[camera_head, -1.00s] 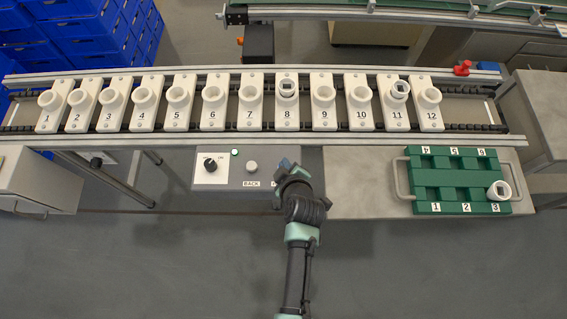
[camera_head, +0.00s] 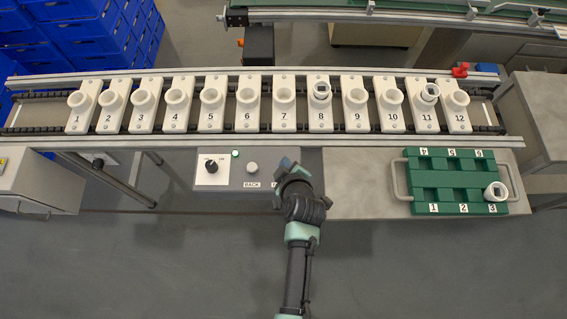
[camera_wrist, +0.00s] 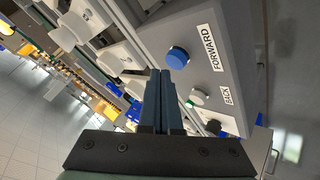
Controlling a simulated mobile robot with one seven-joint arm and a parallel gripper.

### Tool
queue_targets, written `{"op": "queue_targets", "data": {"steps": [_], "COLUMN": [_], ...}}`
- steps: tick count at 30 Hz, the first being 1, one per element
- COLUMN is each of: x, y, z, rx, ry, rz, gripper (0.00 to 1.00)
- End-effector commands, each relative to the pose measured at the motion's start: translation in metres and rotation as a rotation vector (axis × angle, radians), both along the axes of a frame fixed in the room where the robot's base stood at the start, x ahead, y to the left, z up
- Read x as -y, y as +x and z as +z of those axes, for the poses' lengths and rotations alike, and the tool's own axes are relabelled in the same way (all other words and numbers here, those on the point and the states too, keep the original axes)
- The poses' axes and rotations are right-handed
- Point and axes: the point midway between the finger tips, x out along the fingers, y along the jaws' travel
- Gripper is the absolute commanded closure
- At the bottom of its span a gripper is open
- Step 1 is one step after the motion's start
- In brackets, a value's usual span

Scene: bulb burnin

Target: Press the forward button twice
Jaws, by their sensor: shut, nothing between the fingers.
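The blue forward button (camera_wrist: 177,57) sits on the grey control panel beside the FORWARD label (camera_wrist: 199,47) in the wrist view. My gripper (camera_wrist: 161,74) is shut and empty, its fingertips close to the button in the picture. I cannot tell whether they touch it. In the head view my gripper (camera_head: 287,166) is over the right part of the panel and mostly hides the button and its label. The white back button (camera_head: 252,168) is to its left, above the BACK label (camera_head: 251,184).
A black knob (camera_head: 211,166) and a green lamp (camera_head: 235,153) are left on the panel. Behind it, a conveyor (camera_head: 330,139) carries numbered white socket holders; holders 8 and 11 hold bulb-like pieces. A green tray (camera_head: 431,179) with one white piece stands right.

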Motion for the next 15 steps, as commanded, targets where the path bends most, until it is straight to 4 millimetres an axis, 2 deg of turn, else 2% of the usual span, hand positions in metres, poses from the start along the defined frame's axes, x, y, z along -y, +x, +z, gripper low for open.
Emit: {"op": "queue_targets", "data": {"steps": [7,15], "x": [0.000,0.000], "y": [0.000,0.000], "z": [0.005,0.032], "rx": [0.001,0.002], "ry": [0.000,-0.001], "rz": [0.000,-0.001], "gripper": [1.00,1.00]}}
